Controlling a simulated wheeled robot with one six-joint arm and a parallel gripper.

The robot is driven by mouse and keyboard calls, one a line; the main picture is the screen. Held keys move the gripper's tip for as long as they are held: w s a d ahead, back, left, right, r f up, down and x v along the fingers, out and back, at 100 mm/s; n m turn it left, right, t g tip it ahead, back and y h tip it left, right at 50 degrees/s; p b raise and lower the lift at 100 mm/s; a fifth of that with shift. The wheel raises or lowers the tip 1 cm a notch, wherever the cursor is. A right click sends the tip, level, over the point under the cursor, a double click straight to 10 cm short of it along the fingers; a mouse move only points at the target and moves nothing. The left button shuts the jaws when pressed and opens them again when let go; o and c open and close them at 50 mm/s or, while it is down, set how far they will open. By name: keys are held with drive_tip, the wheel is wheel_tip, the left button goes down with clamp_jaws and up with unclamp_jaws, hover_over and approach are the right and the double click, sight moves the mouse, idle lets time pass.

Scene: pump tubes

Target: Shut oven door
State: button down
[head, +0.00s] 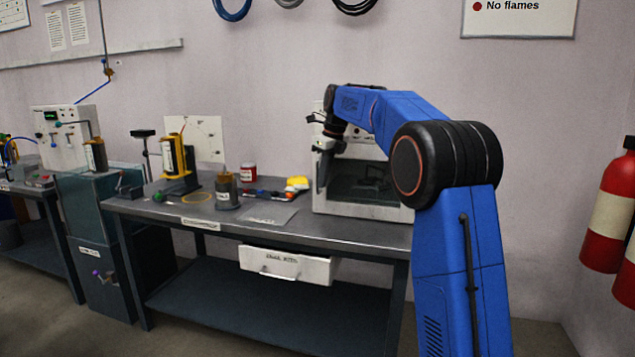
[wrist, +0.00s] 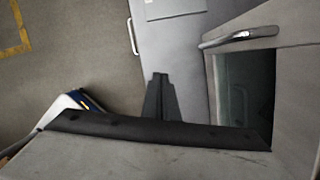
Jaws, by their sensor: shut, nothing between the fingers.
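The oven (head: 365,210) is a pale box with a dark front window, standing on the right end of the workbench in the head view. My arm hides part of it. In the wrist view its pale front (wrist: 285,80) fills the right side, with a metal bar handle (wrist: 240,36) and the dark window (wrist: 232,85). I cannot tell whether its door stands ajar or flush. My gripper (head: 321,185) points down by the oven's left front edge, shut and empty. In the wrist view its dark fingers (wrist: 159,82) appear left of the window, apart from the handle.
The workbench (head: 375,234) carries a labelled canister (head: 226,190), a red jar (head: 249,172) and small tools left of the oven. A white drawer (head: 287,265) sticks out below the bench top. Red fire extinguishers (head: 608,205) are at the far right. Open floor shows in front.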

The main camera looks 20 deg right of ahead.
drive_tip(key=a+v, duration=0.1)
drive_tip(key=v, duration=0.7)
drive_tip(key=shift+s+r, duration=0.35)
drive_tip(key=shift+r, duration=0.05)
drive_tip(key=s+a+f+n+t, duration=0.1)
drive_tip(key=s+f+n, duration=0.2)
drive_tip(key=s+n, duration=0.65)
drive_tip(key=s+a+f+n, duration=0.15)
drive_tip(key=s+n, duration=0.25)
drive_tip(key=s, duration=1.1)
drive_tip(key=s+f+n+t+h, duration=0.1)
drive_tip(key=s+f+n, duration=1.4)
drive_tip(key=s+f, duration=0.8)
drive_tip(key=s, duration=0.3)
drive_tip(key=shift+d+f+t+h, duration=0.3)
drive_tip(key=shift+d, duration=0.05)
drive_tip(key=shift+s, duration=0.1)
